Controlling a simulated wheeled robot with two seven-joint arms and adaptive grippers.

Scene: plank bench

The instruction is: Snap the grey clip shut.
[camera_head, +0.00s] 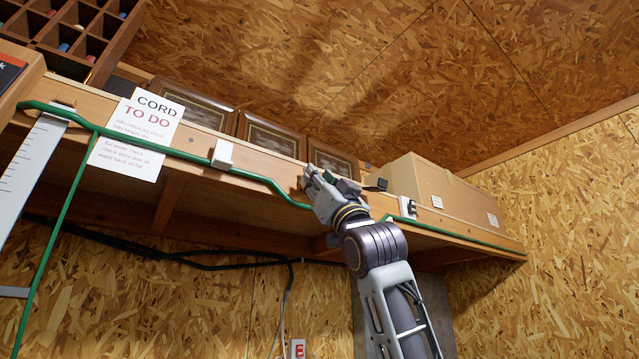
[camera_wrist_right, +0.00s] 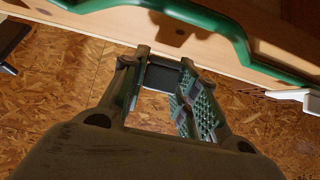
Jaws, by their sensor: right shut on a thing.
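My right gripper (camera_head: 325,188) is up against the shelf's front edge, by a dip in the green cord (camera_head: 185,154). In the right wrist view its fingers (camera_wrist_right: 166,75) are closed on a dark grey piece (camera_wrist_right: 160,78). This may be part of the grey clip, but the fingers hide most of it and I cannot tell whether it is open or shut. The cord passes just beyond the fingertips (camera_wrist_right: 225,28). A pale clip (camera_head: 222,154) sits on the edge to the left. A white and black fitting (camera_head: 408,207) sits to the right. My left gripper is not in view.
The plank shelf (camera_head: 450,222) carries framed pictures (camera_head: 272,137), cardboard boxes (camera_head: 430,187) and a compartment rack (camera_head: 75,30). Paper notes (camera_head: 140,135) hang on its front at left. A black cable (camera_head: 180,257) hangs below, with a red switch (camera_head: 298,348) lower down.

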